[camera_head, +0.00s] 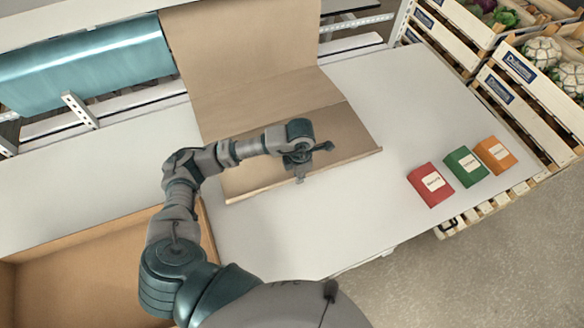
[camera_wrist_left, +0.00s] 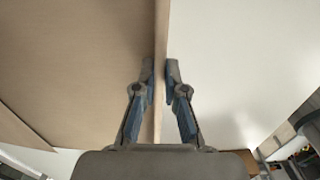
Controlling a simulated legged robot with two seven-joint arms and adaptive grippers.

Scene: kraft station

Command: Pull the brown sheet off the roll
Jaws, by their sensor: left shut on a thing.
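The brown sheet (camera_head: 240,60) hangs down from the top of the head view and runs onto the white table, where its front edge lies across the tabletop. My left gripper (camera_head: 301,178) is at the middle of that front edge. In the left wrist view, the left gripper (camera_wrist_left: 160,75) has one finger on each side of the edge of the brown sheet (camera_wrist_left: 80,70) and is shut on it. The roll itself is not clearly in view. My right gripper is not in view.
The white table (camera_head: 290,230) is clear in front of the sheet. An open cardboard box (camera_head: 95,240) is at lower left. A teal roll (camera_head: 85,65) is at upper left. Vegetable crates (camera_head: 520,105) stand upper right.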

